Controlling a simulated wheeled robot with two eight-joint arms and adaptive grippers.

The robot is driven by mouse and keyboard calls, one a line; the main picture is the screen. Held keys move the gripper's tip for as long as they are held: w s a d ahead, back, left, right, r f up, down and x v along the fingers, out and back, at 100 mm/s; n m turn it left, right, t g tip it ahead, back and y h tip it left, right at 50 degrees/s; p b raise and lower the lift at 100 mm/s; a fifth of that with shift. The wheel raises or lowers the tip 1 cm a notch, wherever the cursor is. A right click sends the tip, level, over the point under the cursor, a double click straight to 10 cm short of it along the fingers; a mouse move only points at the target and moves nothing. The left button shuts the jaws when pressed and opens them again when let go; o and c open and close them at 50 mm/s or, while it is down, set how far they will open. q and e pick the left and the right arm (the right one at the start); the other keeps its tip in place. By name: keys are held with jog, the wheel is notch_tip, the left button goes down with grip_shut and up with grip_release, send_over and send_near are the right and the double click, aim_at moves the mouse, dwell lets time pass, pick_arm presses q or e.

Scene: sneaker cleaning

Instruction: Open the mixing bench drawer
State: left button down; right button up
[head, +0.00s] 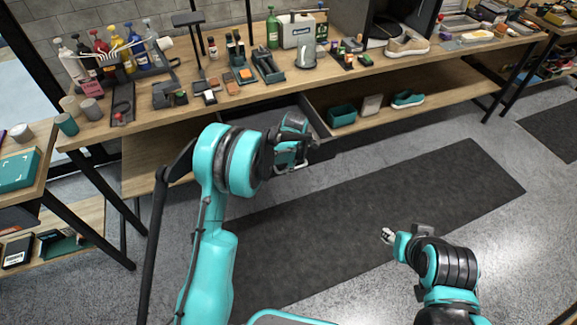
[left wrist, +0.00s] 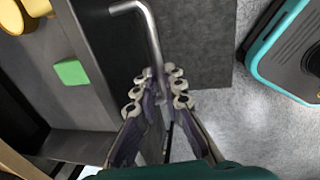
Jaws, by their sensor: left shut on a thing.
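The mixing bench drawer (head: 315,118) stands pulled out below the bench top in the head view, its inside partly visible from above. In the left wrist view the drawer's dark front panel (left wrist: 92,50) runs beside its metal bar handle (left wrist: 150,35). My left gripper (head: 302,156) is at the drawer front. In the left wrist view its fingers (left wrist: 158,90) are shut around the handle. My arm hides much of the drawer in the head view. My right gripper (head: 388,236) is small, low and away from the bench; its finger state is unclear.
The drawer holds a green block (left wrist: 71,72) and yellow items (left wrist: 13,17). The bench top (head: 215,110) carries bottles, brushes and a sneaker (head: 407,44). A teal bin (head: 341,115) and teal shoe (head: 407,99) sit on the lower shelf. The dark floor mat (head: 400,195) is clear.

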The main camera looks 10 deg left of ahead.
pick_arm(q)
jog(key=c, duration=1.9)
grip_release()
jog(key=r, duration=0.4)
jog(key=s+d+r, duration=0.1)
jog(key=r, duration=0.6)
jog(key=shift+s+d+r, duration=0.15)
jog(key=shift+s+r, duration=0.25)
